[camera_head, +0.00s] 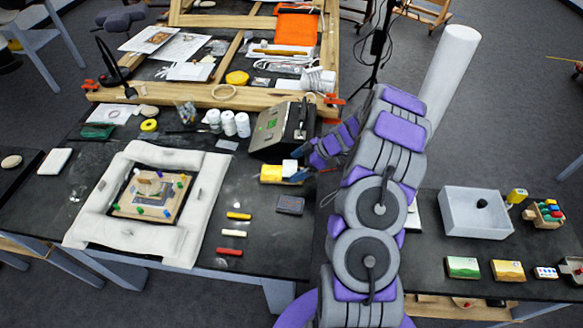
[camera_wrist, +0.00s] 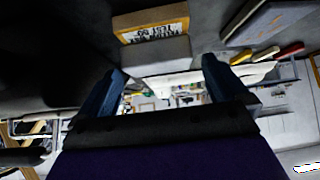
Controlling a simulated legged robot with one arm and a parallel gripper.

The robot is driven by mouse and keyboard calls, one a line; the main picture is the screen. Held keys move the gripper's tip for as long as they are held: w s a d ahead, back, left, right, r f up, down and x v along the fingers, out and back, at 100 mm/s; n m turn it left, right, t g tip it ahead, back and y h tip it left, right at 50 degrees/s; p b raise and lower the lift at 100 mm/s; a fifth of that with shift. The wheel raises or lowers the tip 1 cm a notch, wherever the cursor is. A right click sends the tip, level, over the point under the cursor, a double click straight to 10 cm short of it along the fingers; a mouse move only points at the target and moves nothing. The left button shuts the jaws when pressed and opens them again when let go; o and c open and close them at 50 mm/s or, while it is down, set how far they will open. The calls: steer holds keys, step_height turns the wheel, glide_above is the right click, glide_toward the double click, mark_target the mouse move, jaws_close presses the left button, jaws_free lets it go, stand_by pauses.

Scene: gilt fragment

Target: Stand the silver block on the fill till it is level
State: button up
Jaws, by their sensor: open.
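A silver-grey block (camera_wrist: 153,55) lies just beyond my fingertips in the wrist view, in front of a yellow-labelled box (camera_wrist: 150,22). In the head view the pale block (camera_head: 290,167) is at the right end of the yellow box (camera_head: 271,174). My gripper (camera_wrist: 162,66) is open, its two dark blue fingers pointing toward the block. I cannot tell whether either finger touches it. In the head view my gripper (camera_head: 302,174) is small and partly merged with the block. A framed fragment (camera_head: 150,195) lies inside a white padded surround (camera_head: 200,200). I cannot clearly identify the fill.
Yellow, white and red sticks (camera_head: 230,252) and a dark block (camera_head: 290,205) lie between the surround and my arm. A dark case (camera_head: 281,128) stands behind the yellow box, with white jars (camera_head: 228,124) to its left. A white tray (camera_head: 476,213) is on the right.

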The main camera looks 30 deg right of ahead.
steer(key=v, duration=0.8)
steer(key=s+a+r+m+g+h, duration=0.1)
steer(key=s+a+r+g, duration=0.1)
steer(key=s+a+r, duration=0.4)
steer(key=s+a+r+m+g, duration=0.1)
steer(key=s+a+r, duration=0.1)
steer(key=a+r, duration=0.5)
steer(key=s+a+r+m+g+h, duration=0.1)
steer(key=s+a+r+g, duration=0.2)
steer(key=a, duration=0.6)
steer(key=s+r+m+h, duration=0.3)
steer(key=s+m, duration=0.6)
steer(key=s, duration=1.6)
steer(key=shift+a+r+h+p, duration=0.25)
steer(key=shift+a+h+p, duration=0.25)
steer(key=shift+h, duration=0.9)
